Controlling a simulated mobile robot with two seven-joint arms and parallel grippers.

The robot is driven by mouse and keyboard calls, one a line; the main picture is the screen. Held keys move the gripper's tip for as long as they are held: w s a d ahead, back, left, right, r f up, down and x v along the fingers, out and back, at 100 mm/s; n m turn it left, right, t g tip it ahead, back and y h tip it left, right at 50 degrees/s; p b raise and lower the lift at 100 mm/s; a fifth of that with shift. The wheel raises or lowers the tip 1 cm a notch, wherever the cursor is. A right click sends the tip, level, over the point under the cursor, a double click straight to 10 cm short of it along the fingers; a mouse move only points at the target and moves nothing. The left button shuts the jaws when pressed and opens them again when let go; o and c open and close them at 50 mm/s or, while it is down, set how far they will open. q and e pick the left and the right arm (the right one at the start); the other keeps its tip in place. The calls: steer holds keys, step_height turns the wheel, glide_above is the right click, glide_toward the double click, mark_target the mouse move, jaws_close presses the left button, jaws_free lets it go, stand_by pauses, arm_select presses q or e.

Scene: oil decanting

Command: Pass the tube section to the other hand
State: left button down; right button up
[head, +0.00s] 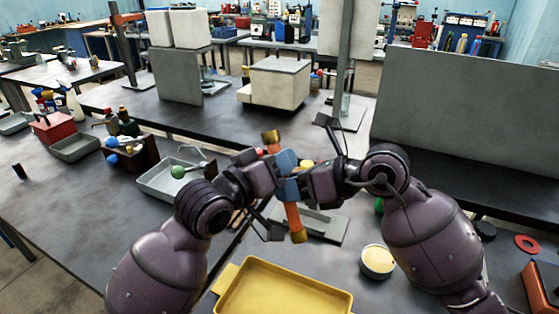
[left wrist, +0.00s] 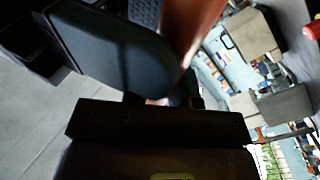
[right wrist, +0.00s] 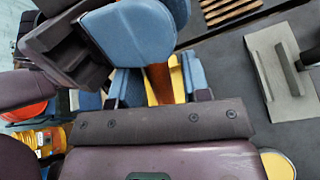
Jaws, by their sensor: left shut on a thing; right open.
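The tube section (head: 293,216) is an orange-brown tube with brass-coloured ends, held steeply slanted above the bench in the head view. My left gripper (head: 283,161) is shut on its upper part. My right gripper (head: 290,188) is just below, its open blue fingers on either side of the tube. In the right wrist view the tube (right wrist: 159,84) shows between the right fingers, with the left gripper's blue finger close above. In the left wrist view the tube (left wrist: 190,30) is dark and partly hidden by a finger. Whether the right fingers touch it, I cannot tell.
A yellow tray (head: 229,280) stands at the front below the grippers. A grey stand base (head: 328,228) lies behind it. A round cream-topped container (head: 378,261) and a red ring (head: 527,245) are at right. A grey tray (head: 150,184) is at left; a grey panel (head: 460,105) rises at right.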

steer(key=v, duration=1.1)
steer(key=shift+d+r, duration=0.25)
steer(key=shift+d, duration=0.05)
